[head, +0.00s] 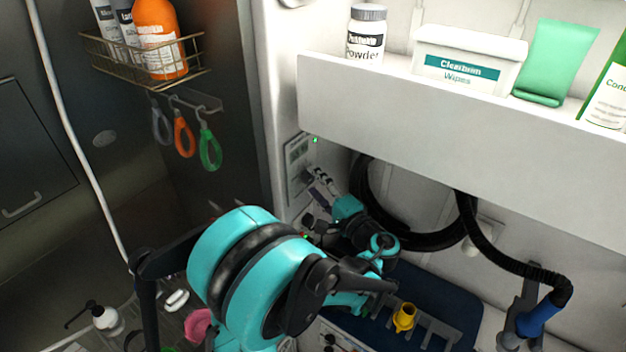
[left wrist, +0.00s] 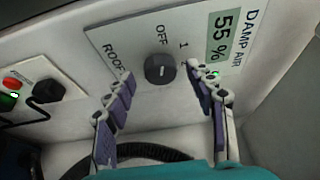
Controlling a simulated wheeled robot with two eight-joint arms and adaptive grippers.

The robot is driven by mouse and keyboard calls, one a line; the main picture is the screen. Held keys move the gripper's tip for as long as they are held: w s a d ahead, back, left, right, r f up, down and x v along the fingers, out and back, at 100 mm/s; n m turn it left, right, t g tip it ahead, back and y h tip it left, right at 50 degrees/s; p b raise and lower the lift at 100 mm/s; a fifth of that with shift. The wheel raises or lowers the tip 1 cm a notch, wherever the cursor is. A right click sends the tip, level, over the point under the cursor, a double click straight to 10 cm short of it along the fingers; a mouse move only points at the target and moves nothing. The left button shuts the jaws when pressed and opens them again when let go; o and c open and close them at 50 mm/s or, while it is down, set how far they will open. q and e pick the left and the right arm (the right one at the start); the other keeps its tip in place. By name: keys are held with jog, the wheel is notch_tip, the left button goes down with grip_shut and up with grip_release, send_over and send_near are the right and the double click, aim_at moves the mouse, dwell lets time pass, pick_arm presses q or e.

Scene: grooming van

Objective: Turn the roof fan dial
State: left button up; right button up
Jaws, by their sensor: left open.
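The roof fan dial (left wrist: 160,69) is a round black knob on a pale panel (left wrist: 135,45) marked ROOF, OFF and 1, beside a DAMP AIR 55 % display. I cannot clearly tell where its pointer stands. My left gripper (left wrist: 164,77) is open in the left wrist view, one finger to each side of the dial, with clear gaps and no visible contact. In the head view the panel (head: 296,158) is on the side wall under the shelf, and my left gripper (head: 320,182) is close in front of it. The dial is hard to make out there. My right gripper is not in view.
Another small panel with a red button (left wrist: 12,84) and black knob (left wrist: 48,90) lies to the left. A white shelf (head: 450,120) holding bottles and wipes overhangs the area. A black coiled hose (head: 420,240) hangs behind my arm. A yellow cup-like piece (head: 404,316) sits below.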

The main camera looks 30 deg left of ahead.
pick_arm(q)
jog(key=shift+x, duration=0.8)
jog(key=c, duration=1.1)
jog(key=shift+c, duration=0.2)
jog(key=shift+r, duration=0.1)
jog(key=m+g+h+p, duration=0.1)
jog(key=m, duration=0.3)
jog(key=shift+r, duration=0.15)
jog(key=m+g+h, duration=0.1)
jog(key=m+g, duration=0.1)
jog(key=m, duration=0.1)
jog(key=shift+w+m+p, duration=0.1)
jog(key=shift+m+p, duration=0.25)
jog(key=shift+m, duration=0.05)
